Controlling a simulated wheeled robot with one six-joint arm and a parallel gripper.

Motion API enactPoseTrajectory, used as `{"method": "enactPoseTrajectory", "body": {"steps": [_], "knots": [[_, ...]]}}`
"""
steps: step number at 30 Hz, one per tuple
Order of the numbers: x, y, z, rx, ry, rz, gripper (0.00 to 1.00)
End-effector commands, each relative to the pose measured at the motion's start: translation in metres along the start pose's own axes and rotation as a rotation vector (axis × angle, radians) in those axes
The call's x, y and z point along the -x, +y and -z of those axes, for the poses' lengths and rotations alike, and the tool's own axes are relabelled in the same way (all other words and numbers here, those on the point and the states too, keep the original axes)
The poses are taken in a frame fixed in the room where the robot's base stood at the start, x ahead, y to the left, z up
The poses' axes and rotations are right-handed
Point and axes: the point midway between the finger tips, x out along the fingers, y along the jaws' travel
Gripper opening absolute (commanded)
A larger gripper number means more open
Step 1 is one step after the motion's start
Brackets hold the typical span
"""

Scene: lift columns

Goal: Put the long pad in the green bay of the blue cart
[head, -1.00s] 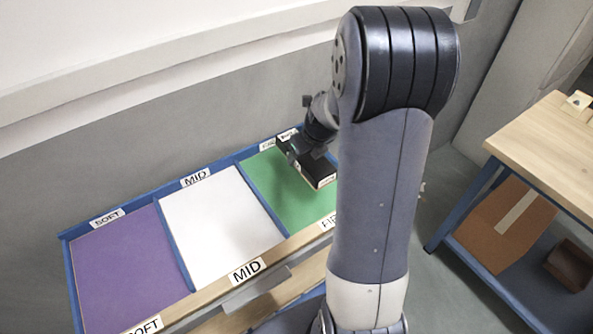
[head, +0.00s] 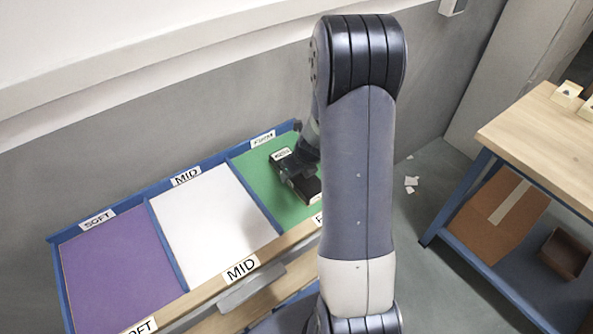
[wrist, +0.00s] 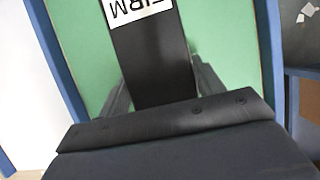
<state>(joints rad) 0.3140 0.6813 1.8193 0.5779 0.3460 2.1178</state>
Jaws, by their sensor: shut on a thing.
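The long pad (wrist: 155,62) is black with a white label that reads FIRM, upside down in the wrist view. My gripper (head: 300,172) is shut on it, with a finger along each side in the wrist view. In the head view the pad (head: 313,189) is over the green bay (head: 250,180) at the right of the blue cart (head: 61,285), partly hidden by my gripper and arm. Green floor shows on both sides of the pad in the wrist view. I cannot tell whether the pad touches the floor.
The white MID bay (head: 205,225) and purple SOFT bay (head: 112,270) are empty. Blue dividers separate the bays. A grey wall stands behind the cart. A wooden-topped table (head: 540,135) stands at the right, with a brown box (head: 565,253) on its lower shelf.

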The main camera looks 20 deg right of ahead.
Motion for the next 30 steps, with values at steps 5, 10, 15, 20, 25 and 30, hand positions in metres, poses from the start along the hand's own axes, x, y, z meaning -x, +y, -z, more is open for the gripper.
{"method": "enactPoseTrajectory", "body": {"steps": [5, 10, 15, 20, 25, 30], "knots": [[-0.002, 0.000, 0.001, 0.000, 0.000, 0.000, 0.72], [-0.002, 0.000, 0.001, 0.000, 0.000, 0.000, 0.85], [-0.002, 0.000, 0.001, 0.000, 0.000, 0.000, 0.85], [0.004, 0.000, -0.001, 0.001, -0.001, 0.000, 0.85], [0.029, 0.000, -0.002, 0.001, -0.003, 0.001, 0.85], [0.062, -0.001, -0.002, 0.000, -0.004, 0.003, 0.85]]}}
